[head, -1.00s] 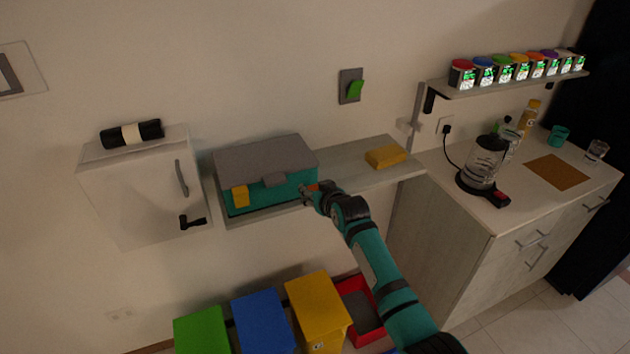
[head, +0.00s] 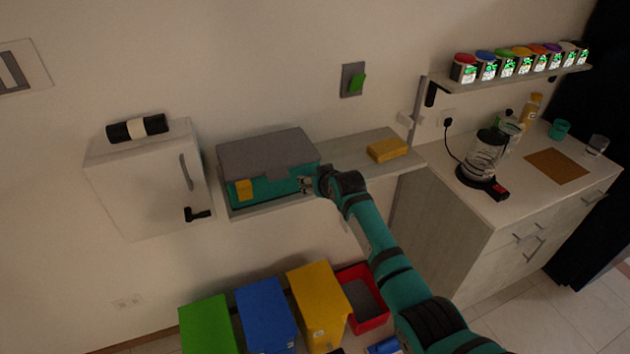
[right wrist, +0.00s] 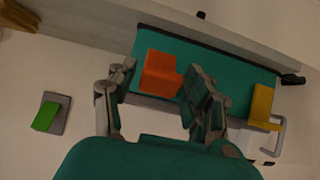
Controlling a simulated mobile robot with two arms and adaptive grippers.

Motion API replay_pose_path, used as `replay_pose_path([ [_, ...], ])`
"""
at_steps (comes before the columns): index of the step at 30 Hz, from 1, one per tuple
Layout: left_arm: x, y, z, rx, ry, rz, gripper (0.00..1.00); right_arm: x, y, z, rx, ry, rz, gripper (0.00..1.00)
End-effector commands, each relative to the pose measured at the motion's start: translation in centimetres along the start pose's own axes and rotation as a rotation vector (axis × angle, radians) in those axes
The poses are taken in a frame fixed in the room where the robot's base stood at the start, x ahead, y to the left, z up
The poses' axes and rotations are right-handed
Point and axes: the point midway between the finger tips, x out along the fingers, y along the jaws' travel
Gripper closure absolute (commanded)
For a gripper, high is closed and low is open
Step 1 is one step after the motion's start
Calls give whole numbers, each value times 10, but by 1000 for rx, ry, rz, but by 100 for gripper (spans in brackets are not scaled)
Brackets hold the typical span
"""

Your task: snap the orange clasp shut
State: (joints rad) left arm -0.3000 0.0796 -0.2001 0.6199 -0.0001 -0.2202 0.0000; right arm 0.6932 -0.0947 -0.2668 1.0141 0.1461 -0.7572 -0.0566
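A teal box (head: 277,188) with a grey lid (head: 262,150) stands on the wall shelf, with the lid down over it. The orange clasp (right wrist: 160,74) is on the box's front in the right wrist view; in the head view my gripper hides it. I cannot tell whether it is latched. A yellow clasp (head: 244,189) is at the front's other end; it also shows in the right wrist view (right wrist: 262,106). My right gripper (head: 306,184) is open at the box's right front; its fingers (right wrist: 159,84) are on either side of the orange clasp. My left gripper is not in view.
A yellow block (head: 388,150) lies on the shelf (head: 345,155) right of the box. A white cabinet (head: 140,190) hangs to the left. Bins, including a blue one (head: 264,312), stand below. A counter with a glass kettle (head: 485,155) is to the right.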

Motion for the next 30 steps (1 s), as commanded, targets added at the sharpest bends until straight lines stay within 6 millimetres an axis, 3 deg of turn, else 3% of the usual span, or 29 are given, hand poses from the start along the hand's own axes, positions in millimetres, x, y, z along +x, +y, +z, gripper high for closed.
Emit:
replay_pose_path([
  [14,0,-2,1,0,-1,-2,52,-7,0,0,0,2,0,38],
  [20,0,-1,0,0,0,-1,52,-34,0,0,-1,3,0,38],
  [30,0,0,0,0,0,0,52,-95,0,0,-1,3,0,38],
])
